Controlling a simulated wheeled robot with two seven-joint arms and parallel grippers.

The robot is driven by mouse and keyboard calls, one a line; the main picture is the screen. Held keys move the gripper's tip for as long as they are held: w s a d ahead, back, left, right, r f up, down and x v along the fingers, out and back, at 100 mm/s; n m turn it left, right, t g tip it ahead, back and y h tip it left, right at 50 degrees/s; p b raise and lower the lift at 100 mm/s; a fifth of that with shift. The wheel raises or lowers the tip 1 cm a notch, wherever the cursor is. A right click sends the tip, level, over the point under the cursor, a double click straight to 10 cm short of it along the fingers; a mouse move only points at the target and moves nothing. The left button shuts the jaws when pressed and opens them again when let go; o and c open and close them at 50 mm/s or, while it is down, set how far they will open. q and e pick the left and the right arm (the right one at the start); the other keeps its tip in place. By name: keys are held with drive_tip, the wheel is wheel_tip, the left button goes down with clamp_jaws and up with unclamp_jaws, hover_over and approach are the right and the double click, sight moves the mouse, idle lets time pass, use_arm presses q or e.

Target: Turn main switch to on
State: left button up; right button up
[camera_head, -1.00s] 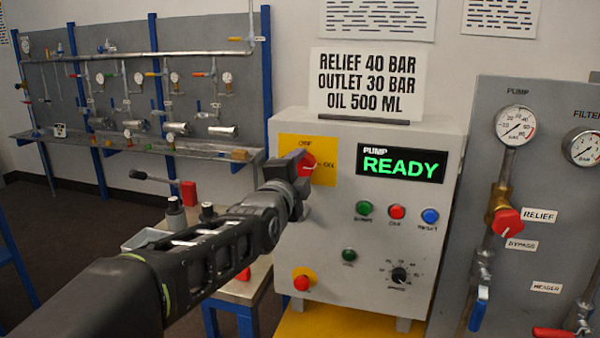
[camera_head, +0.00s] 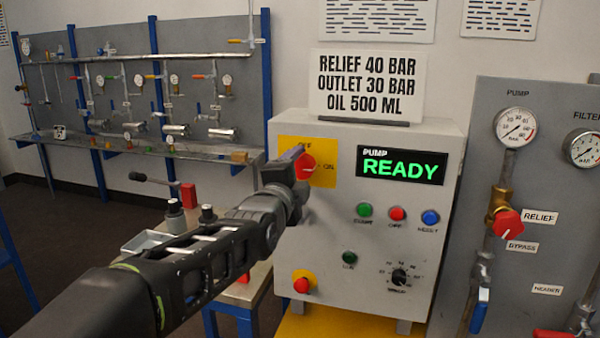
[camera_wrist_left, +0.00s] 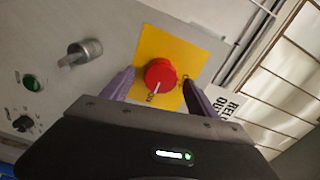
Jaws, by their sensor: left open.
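The main switch is a red round knob (camera_head: 306,166) on a yellow plate (camera_head: 325,150) at the upper left of the grey pump box. Its white mark points right, toward the ON label. In the wrist view the knob (camera_wrist_left: 160,75) shows its white mark toward the lower label. My left gripper (camera_head: 293,163) is just left of the knob in the head view, partly covering the plate. In the wrist view its two purple fingers are spread, one on each side of the knob, with gaps between. My right gripper is out of view.
The pump display (camera_head: 401,165) reads READY in green. Green, red and blue buttons (camera_head: 397,214) sit below it. A red stop button (camera_head: 303,283) is at the lower left. A gauge panel (camera_head: 550,240) stands at right, and a small bench (camera_head: 240,290) at left.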

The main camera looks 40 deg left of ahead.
use_arm(q)
drive_tip(key=b+v, duration=0.1)
drive_tip(key=v, duration=0.6)
idle(0.5)
